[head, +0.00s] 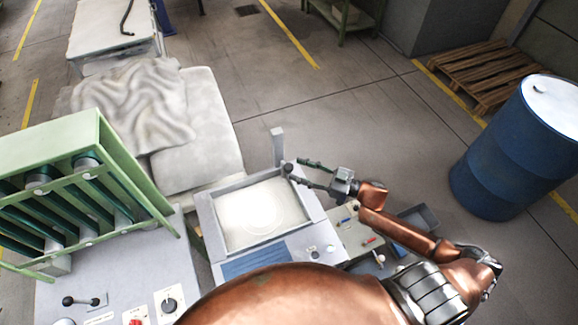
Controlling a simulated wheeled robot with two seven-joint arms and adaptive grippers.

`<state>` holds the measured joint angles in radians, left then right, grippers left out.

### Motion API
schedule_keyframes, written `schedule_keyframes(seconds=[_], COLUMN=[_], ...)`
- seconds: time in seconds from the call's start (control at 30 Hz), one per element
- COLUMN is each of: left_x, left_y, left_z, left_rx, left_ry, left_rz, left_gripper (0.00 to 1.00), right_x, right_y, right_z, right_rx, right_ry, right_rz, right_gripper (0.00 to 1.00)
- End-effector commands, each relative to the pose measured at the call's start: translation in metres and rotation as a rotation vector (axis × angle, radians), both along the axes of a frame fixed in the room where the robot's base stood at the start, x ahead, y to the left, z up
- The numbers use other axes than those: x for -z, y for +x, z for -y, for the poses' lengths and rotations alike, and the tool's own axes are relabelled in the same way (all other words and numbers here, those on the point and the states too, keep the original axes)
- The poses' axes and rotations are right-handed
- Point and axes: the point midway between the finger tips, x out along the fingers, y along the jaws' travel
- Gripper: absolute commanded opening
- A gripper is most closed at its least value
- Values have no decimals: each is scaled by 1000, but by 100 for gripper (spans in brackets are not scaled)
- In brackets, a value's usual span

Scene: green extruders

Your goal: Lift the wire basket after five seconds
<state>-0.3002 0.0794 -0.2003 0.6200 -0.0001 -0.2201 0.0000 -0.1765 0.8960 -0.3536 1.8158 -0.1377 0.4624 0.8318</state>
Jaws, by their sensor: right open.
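I cannot make out a wire basket in the head view. My right gripper (294,168) reaches in from the right, with its two dark, thin fingers spread apart and pointing left. Its fingertips show over the upper right corner of a grey machine with a pale lit square panel (248,212). My left gripper is out of view.
A green frame with dark slats (68,195) stands on the left machine. A grey upright post (277,146) rises behind the lit panel. A blue drum (515,160) and wooden pallet (485,75) stand at right. The floor behind the gripper is clear.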

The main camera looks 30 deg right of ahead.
Motion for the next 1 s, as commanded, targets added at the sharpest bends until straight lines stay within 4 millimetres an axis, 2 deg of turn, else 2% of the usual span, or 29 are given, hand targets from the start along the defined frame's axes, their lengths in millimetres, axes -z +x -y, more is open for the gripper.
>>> schedule_keyframes(seconds=[0.1,0.3,0.67,1.0], left_x=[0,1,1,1], left_y=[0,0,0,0], left_z=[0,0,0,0], left_rx=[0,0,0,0], left_ry=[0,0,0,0], left_rz=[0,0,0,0], left_gripper=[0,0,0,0], right_x=[0,0,1,1], right_y=[15,31,34,34], right_z=[-13,-27,-30,-29], right_rx=[0,2,2,2], right_ry=[1,0,-1,-2], right_rz=[2,0,-1,-1], right_gripper=[43,43,42,19])
